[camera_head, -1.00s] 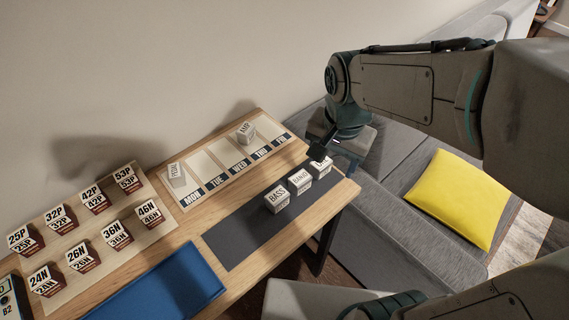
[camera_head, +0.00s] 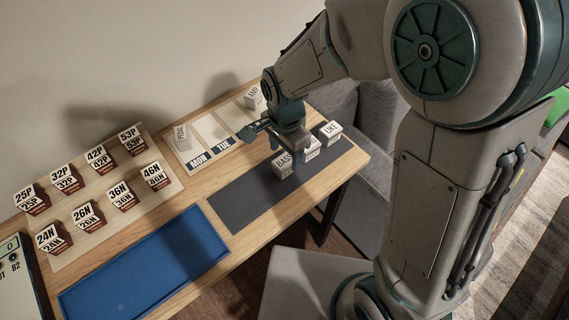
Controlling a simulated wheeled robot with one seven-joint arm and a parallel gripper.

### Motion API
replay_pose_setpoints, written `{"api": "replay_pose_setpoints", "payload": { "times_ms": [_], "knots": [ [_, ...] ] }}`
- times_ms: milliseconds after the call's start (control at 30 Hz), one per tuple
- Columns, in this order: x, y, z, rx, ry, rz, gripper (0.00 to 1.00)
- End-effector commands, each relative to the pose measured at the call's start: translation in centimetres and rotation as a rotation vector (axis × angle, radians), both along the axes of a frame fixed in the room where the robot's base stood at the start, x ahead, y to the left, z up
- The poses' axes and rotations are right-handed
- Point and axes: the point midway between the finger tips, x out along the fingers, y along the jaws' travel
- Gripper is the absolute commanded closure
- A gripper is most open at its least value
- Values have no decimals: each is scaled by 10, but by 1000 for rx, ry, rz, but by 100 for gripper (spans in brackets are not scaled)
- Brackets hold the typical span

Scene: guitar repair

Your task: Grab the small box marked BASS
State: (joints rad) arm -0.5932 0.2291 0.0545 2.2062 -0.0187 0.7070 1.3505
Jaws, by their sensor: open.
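The small white box marked BASS (camera_head: 283,163) sits on the dark grey mat (camera_head: 237,205), the leftmost of three boxes in a row. My gripper (camera_head: 262,138) is open above and just behind the BASS box, near the mat's back edge. The gripper appears apart from the box, but the exact height gap is hard to tell. The box marked UKE (camera_head: 330,132) stands at the right end of the row.
A day-marked board (camera_head: 213,128) behind the mat holds boxes marked PEDAL (camera_head: 181,137) and AMP (camera_head: 254,98). A blue tray (camera_head: 215,252) lies front left. Several labelled boxes stand on a beige board (camera_head: 167,183) at the left. A grey sofa (camera_head: 372,107) is beyond the table.

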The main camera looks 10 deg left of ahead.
Motion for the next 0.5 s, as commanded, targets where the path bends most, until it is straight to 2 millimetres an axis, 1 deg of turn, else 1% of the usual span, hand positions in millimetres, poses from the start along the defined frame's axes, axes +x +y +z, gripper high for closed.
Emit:
{"api": "replay_pose_setpoints", "payload": {
  "times_ms": [167, 400, 500],
  "knots": [
    [1, 0, -12, -2, 3, 0, 38],
    [3, 2, -44, -2, 2, 1, 38],
    [4, 2, -52, -1, 1, 1, 38]
  ]
}}
